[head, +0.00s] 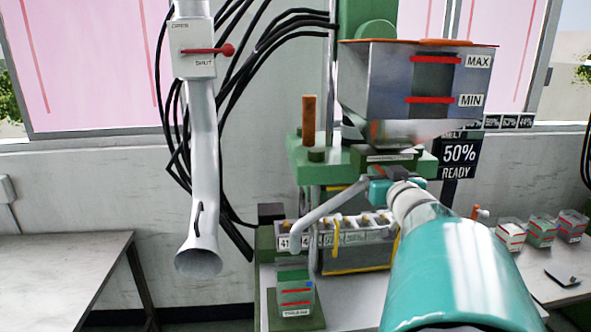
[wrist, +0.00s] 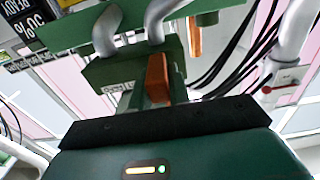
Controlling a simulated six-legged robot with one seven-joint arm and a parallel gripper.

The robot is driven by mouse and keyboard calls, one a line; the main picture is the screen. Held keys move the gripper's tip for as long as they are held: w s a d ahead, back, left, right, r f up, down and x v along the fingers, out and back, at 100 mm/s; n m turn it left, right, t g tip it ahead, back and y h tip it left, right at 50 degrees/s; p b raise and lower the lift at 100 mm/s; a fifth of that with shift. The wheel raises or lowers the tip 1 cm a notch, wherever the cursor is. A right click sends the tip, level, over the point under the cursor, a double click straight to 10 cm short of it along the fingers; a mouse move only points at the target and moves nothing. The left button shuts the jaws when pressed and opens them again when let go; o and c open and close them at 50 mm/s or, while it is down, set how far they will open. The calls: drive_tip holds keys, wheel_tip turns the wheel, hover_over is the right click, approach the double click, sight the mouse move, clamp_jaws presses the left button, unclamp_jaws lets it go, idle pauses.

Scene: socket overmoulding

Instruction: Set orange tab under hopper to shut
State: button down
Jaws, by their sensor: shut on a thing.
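The hopper (head: 385,80) is a grey metal bin with an orange rim and red MAX and MIN bars, standing on the green machine. The orange tab (wrist: 158,76) shows in the wrist view, below a green block with a small white label (wrist: 118,88) that I cannot read. In the head view the tab is hidden. My gripper (wrist: 160,97) is shut on the tab; its fingers are mostly hidden by its dark body. In the head view my gripper (head: 379,190) is just below the hopper, partly hidden by my teal arm. Whether the tab is at open or shut cannot be told.
A white pipe (head: 203,130) with a red lever (head: 210,51) marked OPEN and SHUT hangs to the left. An upright orange post (head: 309,120) stands on the machine. Black cables run behind. A 50% READY sign (head: 458,157) is at right. A bare table (head: 60,270) is at left.

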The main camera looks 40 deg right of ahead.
drive_tip(key=shift+s+d, duration=0.55)
drive_tip(key=shift+d, duration=0.3)
drive_tip(key=shift+s+d, duration=0.5)
drive_tip(key=shift+d, duration=0.35)
drive_tip(key=c, duration=1.3)
unclamp_jaws()
